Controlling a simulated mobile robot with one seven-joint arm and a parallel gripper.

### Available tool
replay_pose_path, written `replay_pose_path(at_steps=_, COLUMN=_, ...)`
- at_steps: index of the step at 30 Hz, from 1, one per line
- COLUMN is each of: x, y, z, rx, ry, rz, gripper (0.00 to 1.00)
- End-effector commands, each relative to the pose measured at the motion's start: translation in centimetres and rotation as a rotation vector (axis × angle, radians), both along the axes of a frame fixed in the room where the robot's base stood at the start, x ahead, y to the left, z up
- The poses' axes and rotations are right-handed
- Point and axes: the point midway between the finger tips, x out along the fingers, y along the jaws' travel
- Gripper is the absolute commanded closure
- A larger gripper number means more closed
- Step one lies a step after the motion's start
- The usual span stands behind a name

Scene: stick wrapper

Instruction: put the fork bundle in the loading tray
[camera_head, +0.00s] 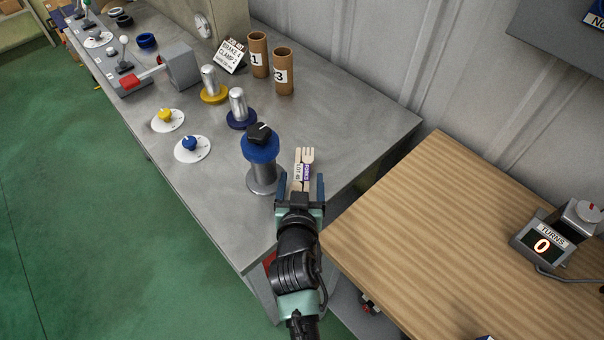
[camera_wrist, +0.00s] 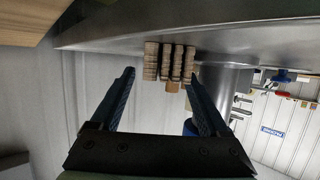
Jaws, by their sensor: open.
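The fork bundle (camera_head: 308,156) is a pale wooden set with a purple-and-white label, on the grey metal bench (camera_head: 350,110) near its front right part. My gripper (camera_head: 301,181) is open, with one blue finger to each side of the bundle's near part in the head view. In the wrist view, which looks upside down, the bundle (camera_wrist: 170,60) shows several wooden ends between and just beyond the open fingertips (camera_wrist: 161,76). I cannot tell whether a finger touches it. I cannot make out a loading tray in either view.
A metal post with a blue collar and black knob (camera_head: 260,150) stands close left of my gripper. A wooden table (camera_head: 430,230) with a turns counter (camera_head: 543,243) is at right.

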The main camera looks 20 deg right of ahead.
Motion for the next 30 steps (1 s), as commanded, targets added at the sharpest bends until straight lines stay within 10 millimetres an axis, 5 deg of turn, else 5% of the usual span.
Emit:
replay_pose_path(at_steps=13, x=1.7, y=-0.8, z=-0.7, rx=0.000, ry=0.000, rz=0.000, gripper=0.21)
replay_pose_path(at_steps=26, x=1.6, y=-0.8, z=-0.7, rx=0.000, ry=0.000, rz=0.000, gripper=0.97)
replay_pose_path(at_steps=30, x=1.7, y=-0.8, z=-0.6, rx=0.000, ry=-0.001, rz=0.001, gripper=1.00)
